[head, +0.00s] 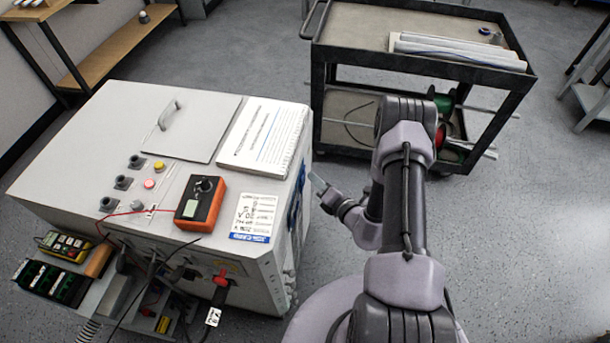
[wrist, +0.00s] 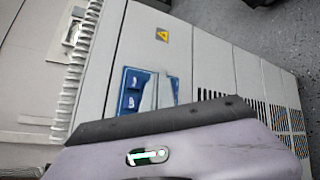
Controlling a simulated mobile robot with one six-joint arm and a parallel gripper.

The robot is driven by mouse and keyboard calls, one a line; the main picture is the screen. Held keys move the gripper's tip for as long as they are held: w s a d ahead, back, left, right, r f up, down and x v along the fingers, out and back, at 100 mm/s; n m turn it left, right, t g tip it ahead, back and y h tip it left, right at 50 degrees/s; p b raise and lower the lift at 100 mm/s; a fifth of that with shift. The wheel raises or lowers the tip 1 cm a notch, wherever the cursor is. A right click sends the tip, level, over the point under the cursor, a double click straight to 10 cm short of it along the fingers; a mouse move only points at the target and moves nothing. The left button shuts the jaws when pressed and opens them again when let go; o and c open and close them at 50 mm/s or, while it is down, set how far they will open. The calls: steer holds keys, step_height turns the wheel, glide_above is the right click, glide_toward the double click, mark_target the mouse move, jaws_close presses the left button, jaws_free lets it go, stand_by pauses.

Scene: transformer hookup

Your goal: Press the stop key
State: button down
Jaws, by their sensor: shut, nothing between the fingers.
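A red round button (head: 149,184) sits on top of the large light-grey cabinet (head: 95,130), next to a yellow button (head: 158,166). A blue panel (head: 294,208) is on the cabinet's side and also shows in the wrist view (wrist: 132,90), with darker blue keys on its left part. Pale grey shapes cover part of its right half. No readable label tells me which of these is the stop key. My gripper (head: 318,182) is shut and empty, to the right of the cabinet beside the blue panel. I cannot tell whether it touches the panel.
An orange meter (head: 200,202) with a red lead, a white binder (head: 262,135) and a label card (head: 254,217) lie on the cabinet. Cables and tools crowd its front. A dark cart (head: 420,40) stands behind my arm.

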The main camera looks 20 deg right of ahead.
steer(key=shift+w+a, duration=0.2)
steer(key=shift+a, duration=0.1)
stand_by(0.7)
steer(key=shift+s+d, duration=0.5)
steer(key=shift+d, duration=0.15)
steer(key=s+d, duration=0.1)
steer(key=d, duration=0.1)
steer(key=s+d, duration=0.1)
steer(key=d, duration=0.1)
steer(key=shift+s, duration=0.35)
stand_by(1.0)
